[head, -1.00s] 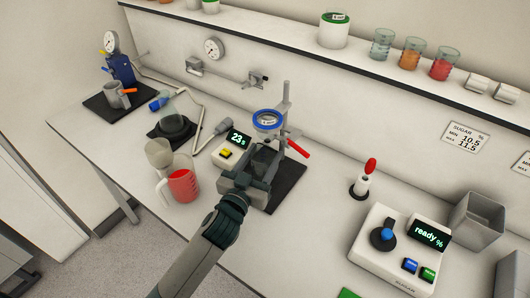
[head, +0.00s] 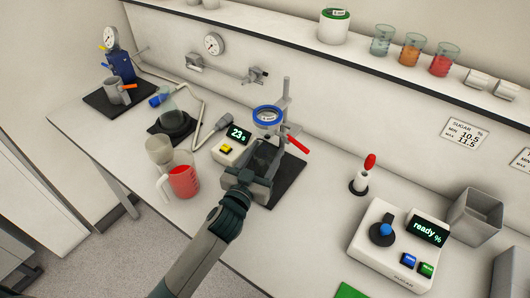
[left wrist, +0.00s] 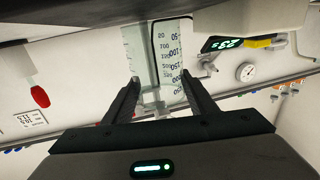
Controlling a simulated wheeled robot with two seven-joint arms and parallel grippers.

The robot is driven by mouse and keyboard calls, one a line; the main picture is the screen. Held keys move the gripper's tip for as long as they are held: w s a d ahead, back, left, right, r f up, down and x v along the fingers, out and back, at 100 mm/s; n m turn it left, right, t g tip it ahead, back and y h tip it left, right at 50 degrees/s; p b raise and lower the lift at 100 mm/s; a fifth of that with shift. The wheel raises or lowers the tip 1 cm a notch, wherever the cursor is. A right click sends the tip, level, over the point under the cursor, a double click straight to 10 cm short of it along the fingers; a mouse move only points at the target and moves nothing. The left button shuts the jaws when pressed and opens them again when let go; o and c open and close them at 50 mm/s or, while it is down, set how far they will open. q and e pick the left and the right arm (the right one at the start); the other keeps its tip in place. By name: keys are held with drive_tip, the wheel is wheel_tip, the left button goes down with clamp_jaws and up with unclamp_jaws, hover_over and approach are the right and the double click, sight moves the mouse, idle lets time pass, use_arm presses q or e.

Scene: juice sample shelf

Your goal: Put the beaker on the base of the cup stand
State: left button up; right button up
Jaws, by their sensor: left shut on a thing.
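The cup stand (head: 285,100) stands upright at mid-table in the head view, with a blue-rimmed ring cup (head: 268,118), a red lever (head: 298,146) and a dark flat base (head: 289,182). My left gripper (head: 266,158) is in front of the stand, below the blue ring and over the near part of the base. It is shut on the clear beaker, whose printed volume marks show between the fingers in the left wrist view (left wrist: 170,65). In the head view the fingers mostly hide the beaker. I cannot tell whether its bottom touches the base. My right gripper is out of view.
A timer box (head: 231,144) reading 23 stands just left of the stand. A jug of red liquid (head: 182,181) is further left. The sugar meter (head: 398,245) and a red-topped dropper (head: 364,176) are to the right.

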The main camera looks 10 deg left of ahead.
use_arm(q)
drive_tip(key=o, duration=1.2)
drive_tip(key=shift+r+p, duration=0.4)
drive_tip(key=shift+r, duration=0.1)
drive_tip(key=shift+s+a+b, duration=0.4)
drive_tip(key=shift+s+b, duration=0.2)
drive_tip(key=shift+s, duration=1.35)
drive_tip(key=shift+s+a+b, duration=0.4)
drive_tip(key=shift+s+b, duration=0.2)
drive_tip(key=shift+s, duration=1.4)
drive_tip(key=shift+s+a+b, duration=0.4)
drive_tip(key=shift+s+b, duration=0.2)
drive_tip(key=shift+s, duration=1.35)
